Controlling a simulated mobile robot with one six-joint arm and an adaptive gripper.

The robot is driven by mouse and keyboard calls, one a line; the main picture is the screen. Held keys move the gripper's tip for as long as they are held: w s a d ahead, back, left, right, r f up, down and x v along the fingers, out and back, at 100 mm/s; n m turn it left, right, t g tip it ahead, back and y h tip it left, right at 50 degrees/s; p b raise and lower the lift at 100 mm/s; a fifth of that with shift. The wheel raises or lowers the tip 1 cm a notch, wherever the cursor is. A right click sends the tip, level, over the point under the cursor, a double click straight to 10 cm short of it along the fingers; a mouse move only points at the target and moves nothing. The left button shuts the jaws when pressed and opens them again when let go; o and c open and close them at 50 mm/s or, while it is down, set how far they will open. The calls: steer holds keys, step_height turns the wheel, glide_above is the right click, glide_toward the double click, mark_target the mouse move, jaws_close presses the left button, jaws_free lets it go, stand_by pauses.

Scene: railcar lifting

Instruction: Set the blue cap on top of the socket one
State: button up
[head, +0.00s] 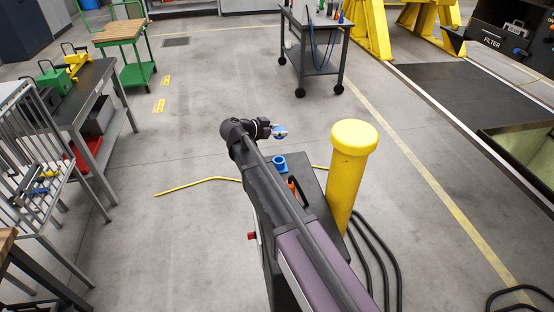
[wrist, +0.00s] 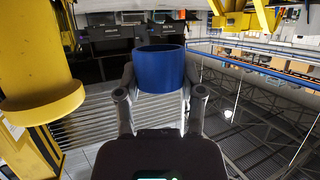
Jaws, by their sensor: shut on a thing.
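My gripper (head: 274,130) is shut on the blue cap (head: 280,132) and holds it in the air beyond the dark cabinet. In the wrist view the cap (wrist: 160,70) is a short blue cylinder between the two fingers of my gripper (wrist: 160,92). A blue round fitting (head: 279,163) with a dark opening stands on the far end of the cabinet top (head: 309,188), nearer than the cap in the head view. It may be socket one; no label can be read. The cap is apart from it. My arm hides part of the cabinet.
A yellow bollard (head: 347,170) stands close right of the cabinet, and it also fills the left of the wrist view (wrist: 38,80). An orange item (head: 293,189) is beside my arm. Black cables (head: 385,250) lie right. A workbench (head: 85,95) stands left.

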step_height(320, 180, down, 6)
steer(key=b, duration=0.6)
steer(key=shift+f, duration=0.2)
steer(key=shift+f+b, duration=1.85)
steer(key=shift+b, duration=0.2)
steer(key=shift+f+b, duration=0.45)
steer(key=o, duration=0.8)
steer(key=shift+o, duration=0.2)
steer(key=shift+r, duration=0.15)
steer(key=shift+r+p, duration=0.4)
steer(key=shift+p, duration=0.15)
steer(key=p+v, duration=0.4)
steer(key=v, duration=0.8)
